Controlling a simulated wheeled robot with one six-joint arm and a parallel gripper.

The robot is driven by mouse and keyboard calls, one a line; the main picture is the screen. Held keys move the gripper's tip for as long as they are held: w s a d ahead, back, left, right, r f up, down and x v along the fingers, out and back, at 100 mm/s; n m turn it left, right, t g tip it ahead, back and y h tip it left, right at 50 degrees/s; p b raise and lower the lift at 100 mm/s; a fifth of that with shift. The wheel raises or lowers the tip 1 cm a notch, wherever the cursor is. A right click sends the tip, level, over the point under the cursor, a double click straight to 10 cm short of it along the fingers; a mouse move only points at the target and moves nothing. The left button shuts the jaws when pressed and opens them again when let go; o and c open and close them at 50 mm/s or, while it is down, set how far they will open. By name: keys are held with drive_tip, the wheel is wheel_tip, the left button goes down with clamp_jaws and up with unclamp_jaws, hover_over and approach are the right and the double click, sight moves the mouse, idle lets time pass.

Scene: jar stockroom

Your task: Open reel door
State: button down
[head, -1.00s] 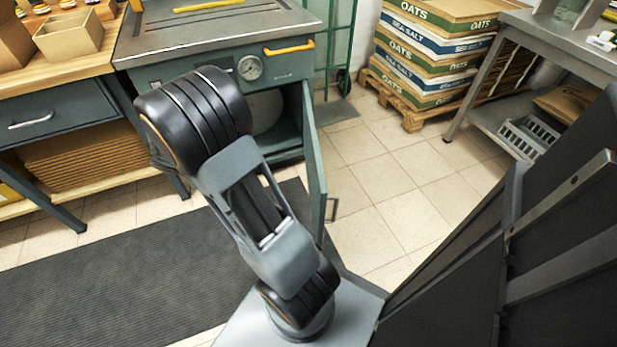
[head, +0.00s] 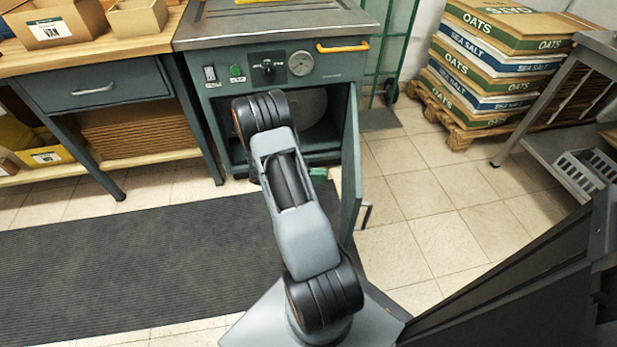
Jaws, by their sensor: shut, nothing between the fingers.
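The reel door (head: 351,165) is a green panel on the right side of the green machine cabinet (head: 215,105). It stands swung out toward me, seen nearly edge-on, with its grey bar handle (head: 366,214) near the free end on its right face. Inside the open compartment a pale round reel (head: 313,106) shows in part. My arm stands in front of the compartment, left of the door, and hides much of the opening. My gripper is hidden behind my arm.
A workbench (head: 130,52) with a drawer stands left of the cabinet. A dark ribbed mat (head: 120,260) covers the floor in front. Sacks (head: 500,60) on a pallet (head: 450,125) and a metal table (head: 555,160) stand right. Tiled floor is clear right of the door.

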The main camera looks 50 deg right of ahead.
sight(354, 178)
drive_tip(key=b+x, duration=0.1)
drive_tip(key=x, duration=0.4)
drive_tip(key=shift+s+d+f+b, duration=0.15)
drive_tip(key=shift+s+d+b, duration=0.05)
drive_tip(key=shift+s+b, duration=0.15)
drive_tip(key=shift+x, duration=1)
